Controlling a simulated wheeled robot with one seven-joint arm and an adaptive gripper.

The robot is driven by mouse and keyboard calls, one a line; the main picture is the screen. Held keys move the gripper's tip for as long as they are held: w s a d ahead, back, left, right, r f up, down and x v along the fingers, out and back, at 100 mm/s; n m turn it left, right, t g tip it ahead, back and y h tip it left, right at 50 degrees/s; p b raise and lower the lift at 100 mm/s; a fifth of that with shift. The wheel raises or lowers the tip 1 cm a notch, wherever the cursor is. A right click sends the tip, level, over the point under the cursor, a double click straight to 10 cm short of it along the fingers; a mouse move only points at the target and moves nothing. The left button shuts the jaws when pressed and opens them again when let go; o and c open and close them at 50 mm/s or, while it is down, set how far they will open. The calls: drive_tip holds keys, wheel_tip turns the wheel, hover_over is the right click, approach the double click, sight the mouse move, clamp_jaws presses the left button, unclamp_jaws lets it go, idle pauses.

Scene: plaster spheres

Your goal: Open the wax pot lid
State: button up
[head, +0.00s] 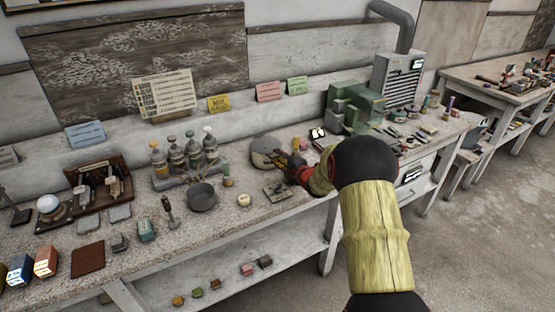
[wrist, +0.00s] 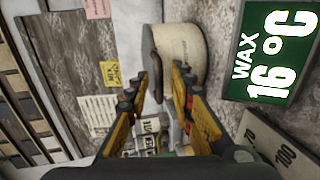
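The wax pot (head: 264,147) is a round cream pot on the bench, partly hidden by my gripper in the head view. In the wrist view the pot (wrist: 186,52) appears turned on its side by the camera angle. A dark curved handle (wrist: 153,62) shows at its lid side. My gripper (wrist: 160,82) is open, with yellow-and-black fingers spread apart. The handle appears between the fingers in the picture; I cannot tell whether they touch it. In the head view my gripper (head: 286,163) is just right of the pot.
A green display (wrist: 270,50) beside the pot reads WAX 16°C, with a numbered grey plate (wrist: 268,145) below it. Bottles (head: 182,155) and a grey bowl (head: 202,196) stand left of the pot. A green machine (head: 355,106) stands behind at the right.

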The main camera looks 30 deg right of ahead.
drive_tip(key=shift+w+f, duration=0.1)
drive_tip(key=shift+w, duration=0.45)
clamp_jaws()
idle(0.6)
